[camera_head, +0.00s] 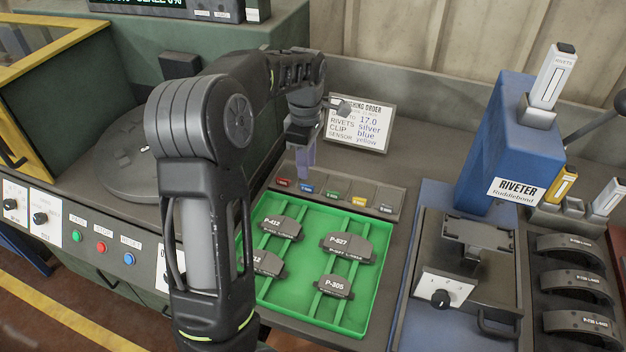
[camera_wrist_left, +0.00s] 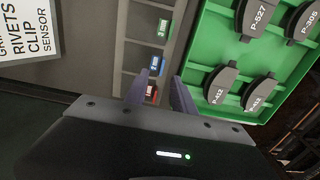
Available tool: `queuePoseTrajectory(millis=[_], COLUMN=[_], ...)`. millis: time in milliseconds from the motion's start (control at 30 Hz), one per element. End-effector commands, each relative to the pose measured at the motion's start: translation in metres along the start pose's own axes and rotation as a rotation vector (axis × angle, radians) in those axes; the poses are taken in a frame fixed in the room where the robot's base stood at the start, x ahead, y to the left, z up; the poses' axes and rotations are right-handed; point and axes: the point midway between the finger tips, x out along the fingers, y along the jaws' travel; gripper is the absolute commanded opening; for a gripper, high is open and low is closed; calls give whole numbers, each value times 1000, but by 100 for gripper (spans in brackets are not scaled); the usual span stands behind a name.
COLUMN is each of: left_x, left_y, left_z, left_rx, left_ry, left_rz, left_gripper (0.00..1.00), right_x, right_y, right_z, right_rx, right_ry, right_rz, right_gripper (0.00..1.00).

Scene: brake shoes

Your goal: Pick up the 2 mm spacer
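A grey rack (camera_head: 393,208) behind the green tray has a row of compartments with small coloured labels. The label print is too small to read, so I cannot tell which piece is the 2 mm spacer. The red label (camera_head: 283,183), blue label (camera_head: 307,188) and green label (camera_head: 332,194) are toward its left end. My left gripper (camera_head: 306,172) hangs over the rack's left part. In the left wrist view my left gripper (camera_wrist_left: 159,76) is open and empty, its fingers on either side of the red label (camera_wrist_left: 152,93) and blue label (camera_wrist_left: 157,64). My right gripper is out of view.
The green tray (camera_head: 376,290) holds several dark brake pads in front of the rack. An order card (camera_head: 358,124) stands behind it. The blue riveter (camera_head: 497,150), a fixture and curved brake shoes (camera_head: 570,285) occupy the right.

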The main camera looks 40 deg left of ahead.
Motion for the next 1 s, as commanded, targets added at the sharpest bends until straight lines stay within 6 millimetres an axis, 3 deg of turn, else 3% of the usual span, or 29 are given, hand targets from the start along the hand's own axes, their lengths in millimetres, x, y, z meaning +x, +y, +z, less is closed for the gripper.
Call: queuePoseTrajectory(millis=[100,467,800,1000], left_x=[9,14,57,62], left_y=[0,-1,-3,-3], left_z=[0,0,2,2], left_rx=[0,0,0,0], left_ry=[0,0,0,-1], left_rz=[-1,-1,-1,2], left_gripper=[31,31,31,31], right_x=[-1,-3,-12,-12], right_y=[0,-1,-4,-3], right_z=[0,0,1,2], right_rx=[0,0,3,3], right_ry=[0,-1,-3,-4], right_rz=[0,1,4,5], right_gripper=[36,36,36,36])
